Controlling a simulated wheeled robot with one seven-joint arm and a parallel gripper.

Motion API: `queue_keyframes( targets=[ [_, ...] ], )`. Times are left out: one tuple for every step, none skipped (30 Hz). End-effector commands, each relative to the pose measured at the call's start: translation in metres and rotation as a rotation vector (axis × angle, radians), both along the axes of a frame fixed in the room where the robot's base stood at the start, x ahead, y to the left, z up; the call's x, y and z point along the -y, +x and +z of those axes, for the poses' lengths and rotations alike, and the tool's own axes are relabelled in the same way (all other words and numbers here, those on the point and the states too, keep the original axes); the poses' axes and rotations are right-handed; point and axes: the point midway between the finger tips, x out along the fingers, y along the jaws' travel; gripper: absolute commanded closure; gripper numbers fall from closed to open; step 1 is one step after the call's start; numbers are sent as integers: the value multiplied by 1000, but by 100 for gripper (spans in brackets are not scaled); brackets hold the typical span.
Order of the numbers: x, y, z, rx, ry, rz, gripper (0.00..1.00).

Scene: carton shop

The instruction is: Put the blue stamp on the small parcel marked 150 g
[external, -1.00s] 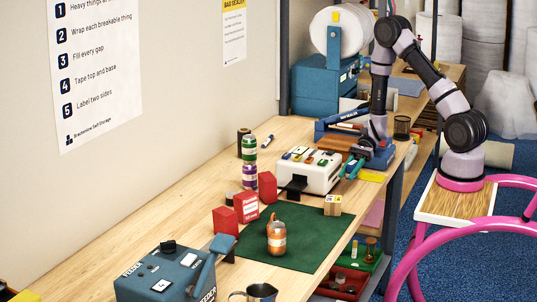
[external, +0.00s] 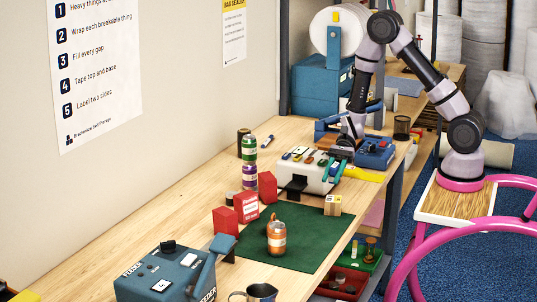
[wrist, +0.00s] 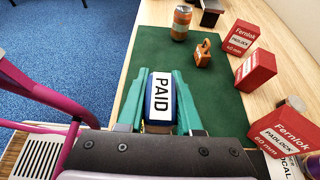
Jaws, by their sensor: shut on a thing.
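My gripper (external: 335,170) hangs at the right end of the white stamp rack (external: 318,186). In the wrist view its teal fingers (wrist: 160,105) are shut on a blue stamp (wrist: 160,98) with a white label reading PAID. A small tan parcel (external: 333,205) sits on the right edge of the green mat (external: 300,250), apart from my gripper. Its marking is too small to read. I cannot find it in the wrist view.
On or beside the mat stand several red padlock boxes (external: 247,207), an orange can (external: 276,240) and a small orange padlock (wrist: 203,52). Stacked green and purple cans (external: 249,160) stand behind.

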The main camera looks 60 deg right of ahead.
Motion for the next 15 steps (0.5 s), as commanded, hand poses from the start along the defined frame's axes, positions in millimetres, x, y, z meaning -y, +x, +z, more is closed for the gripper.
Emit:
queue_keyframes(
  targets=[
    [1,0,-9,-4,0,-1,100],
    [1,0,-13,-3,0,-1,100],
    [1,0,-17,-3,0,-1,100],
    [1,0,-19,-1,0,-2,100],
    [1,0,-21,0,0,-1,100],
    [1,0,-25,0,0,-1,100],
    [1,0,-29,-2,0,-2,100],
    [1,0,-33,-3,0,-3,100],
    [1,0,-40,-3,-1,-1,100],
    [1,0,-45,-3,-1,-1,100],
    [1,0,-49,-3,-1,-1,100],
    [1,0,-55,-2,-1,-1,100],
    [1,0,-57,-1,-1,-2,100],
    [1,0,-60,0,-1,-1,100],
    [1,0,-62,0,-1,-2,100]
  ],
)
